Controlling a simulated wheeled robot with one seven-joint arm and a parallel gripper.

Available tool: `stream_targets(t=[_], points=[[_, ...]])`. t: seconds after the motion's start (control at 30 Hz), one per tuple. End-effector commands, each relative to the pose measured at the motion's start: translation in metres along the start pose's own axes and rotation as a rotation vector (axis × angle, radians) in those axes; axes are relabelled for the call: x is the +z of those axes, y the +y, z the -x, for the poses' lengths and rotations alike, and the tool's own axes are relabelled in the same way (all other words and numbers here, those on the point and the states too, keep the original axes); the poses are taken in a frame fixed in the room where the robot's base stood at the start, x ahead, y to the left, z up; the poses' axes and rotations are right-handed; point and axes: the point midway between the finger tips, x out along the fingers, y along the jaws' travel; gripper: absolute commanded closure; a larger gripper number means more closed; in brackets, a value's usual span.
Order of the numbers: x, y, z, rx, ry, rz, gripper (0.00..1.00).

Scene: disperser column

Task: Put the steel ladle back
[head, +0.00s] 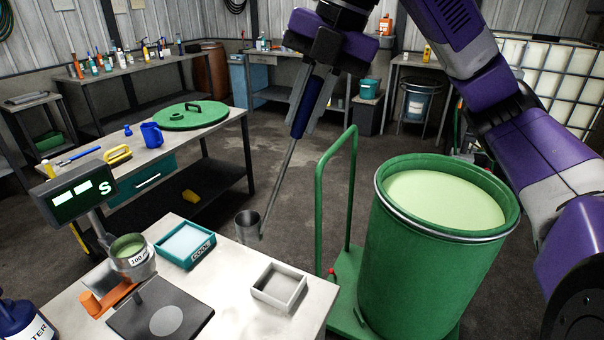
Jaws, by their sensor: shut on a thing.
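My gripper (306,125) is shut on the blue handle of the steel ladle (280,165), at the top centre of the head view. The ladle's long thin shaft slants down to the left. Its small steel cup (248,226) hangs upright at the lower end, in line with the far edge of the front bench; its exact height over the bench is hard to tell. The inside of the cup looks dark. A shallow grey tray (279,287) lies on the bench, below and to the right of the cup. An open green drum (445,255) of pale green liquid stands right of the ladle.
The front bench also holds a teal tray (186,245), a scale (160,318) with a display (76,194), and a steel can (133,258) of green liquid in an orange holder. A green lid (190,116) lies on the bench behind.

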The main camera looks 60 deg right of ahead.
Motion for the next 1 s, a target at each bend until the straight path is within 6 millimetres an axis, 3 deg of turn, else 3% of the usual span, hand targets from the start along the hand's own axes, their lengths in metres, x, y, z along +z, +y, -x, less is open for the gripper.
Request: stream_targets(t=[0.1, 0.23, 0.53, 0.77, 1.0], points=[[0.000, -0.010, -0.027, 0.001, 0.003, -0.001, 1.00], [0.000, -0.017, -0.046, 0.001, 0.001, -0.002, 1.00], [0.001, -0.024, -0.066, 0.001, 0.000, -0.002, 1.00], [0.001, -0.034, -0.095, 0.001, 0.000, -0.002, 1.00], [0.001, -0.034, -0.097, 0.002, -0.001, -0.001, 1.00]])
